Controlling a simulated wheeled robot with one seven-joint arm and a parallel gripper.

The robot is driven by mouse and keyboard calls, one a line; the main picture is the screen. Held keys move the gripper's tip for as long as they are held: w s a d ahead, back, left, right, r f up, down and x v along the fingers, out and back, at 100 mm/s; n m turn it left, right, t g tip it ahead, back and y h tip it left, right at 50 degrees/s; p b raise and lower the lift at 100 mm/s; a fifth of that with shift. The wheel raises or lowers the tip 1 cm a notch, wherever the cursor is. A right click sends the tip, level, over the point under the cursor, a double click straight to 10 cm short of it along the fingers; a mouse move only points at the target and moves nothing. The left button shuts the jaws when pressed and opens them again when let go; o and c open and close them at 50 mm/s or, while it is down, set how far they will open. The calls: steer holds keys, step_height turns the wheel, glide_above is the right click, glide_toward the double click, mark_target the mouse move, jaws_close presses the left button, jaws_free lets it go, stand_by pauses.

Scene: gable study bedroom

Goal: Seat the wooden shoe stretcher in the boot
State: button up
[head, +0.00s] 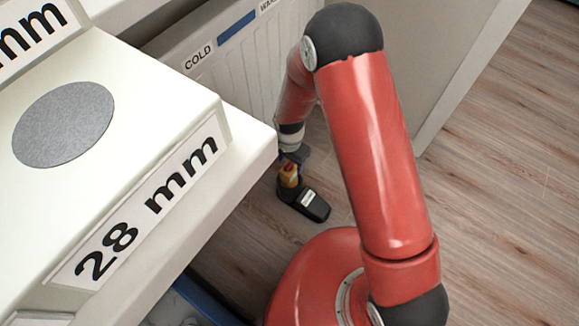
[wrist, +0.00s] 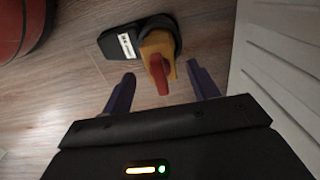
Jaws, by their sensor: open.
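The dark boot (head: 309,203) stands on the wooden floor, with a pale label on it. It also shows at the top of the wrist view (wrist: 122,42). The wooden shoe stretcher (wrist: 158,46) is yellow-brown with a red part, and it sits at the boot's opening; how deep it is in the boot I cannot tell. In the head view the stretcher (head: 289,176) shows just below the end of my arm. My gripper (wrist: 160,79) is open, its two purple fingers apart on either side of the red part, which appears between them without visible contact.
A white radiator (head: 215,75) with a COLD label stands behind, and its ribbed panel is close on the right in the wrist view. A white worktop with a 28 mm label (head: 150,200) overhangs at left. Open floor (head: 500,180) lies to the right.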

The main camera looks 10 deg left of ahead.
step_height(320, 180, up, 6)
steer(key=shift+r, duration=0.15)
steer(key=shift+w+d+r, duration=0.1)
steer(key=shift+r, duration=0.1)
steer(key=d+r+n+t, duration=0.1)
steer(key=d+r, duration=0.6)
steer(key=r, duration=0.4)
steer(key=d+r+n+t, duration=0.1)
steer(key=d+r+t, duration=0.1)
steer(key=d+r, duration=0.7)
steer(key=s+d+r+n+t, duration=0.2)
steer(key=s+d+r, duration=0.7)
steer(key=s+r, duration=0.3)
steer(key=s, duration=0.3)
steer(key=shift+d+r+n+t, duration=0.3)
steer(key=shift+d+r, duration=0.1)
